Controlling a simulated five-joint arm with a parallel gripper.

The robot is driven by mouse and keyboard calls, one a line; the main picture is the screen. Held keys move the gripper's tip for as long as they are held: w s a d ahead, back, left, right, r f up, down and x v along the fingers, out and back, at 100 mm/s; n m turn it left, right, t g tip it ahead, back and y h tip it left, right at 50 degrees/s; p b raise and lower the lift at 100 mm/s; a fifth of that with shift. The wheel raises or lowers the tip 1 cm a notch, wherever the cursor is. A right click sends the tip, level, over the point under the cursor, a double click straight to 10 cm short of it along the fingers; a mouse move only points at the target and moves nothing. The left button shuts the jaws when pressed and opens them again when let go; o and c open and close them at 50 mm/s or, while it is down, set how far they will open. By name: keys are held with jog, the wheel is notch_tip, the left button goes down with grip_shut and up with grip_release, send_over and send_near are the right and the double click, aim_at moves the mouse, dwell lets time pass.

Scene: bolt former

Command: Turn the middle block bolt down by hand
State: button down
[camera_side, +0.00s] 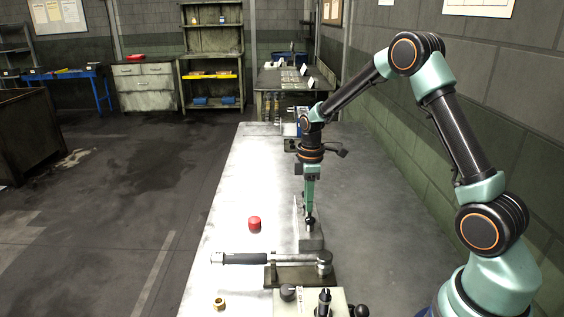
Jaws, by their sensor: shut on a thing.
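My gripper (310,211) points straight down over the work table and is shut on the middle block bolt. The dark bolt (310,222) shows just below the fingertips, upright at the metal block (312,242). The fingers cover its upper part. How deep the bolt sits in the block is too small to tell.
A torque wrench (245,259) lies across a dark stand (285,275) in front of the block. A red cap (254,222) and a brass ring (218,303) sit to the left on the table (235,195). A control box (345,300) with knobs stands at the front.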

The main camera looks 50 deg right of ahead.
jog(key=m, duration=0.7)
jog(key=shift+r, duration=0.1)
jog(key=m, duration=0.6)
jog(key=shift+m, duration=0.4)
jog(key=m, duration=1.3)
jog(key=shift+m, duration=0.4)
jog(key=c, duration=0.6)
grip_release()
jog(key=shift+c, duration=0.2)
notch_tip(320, 180, up, 12)
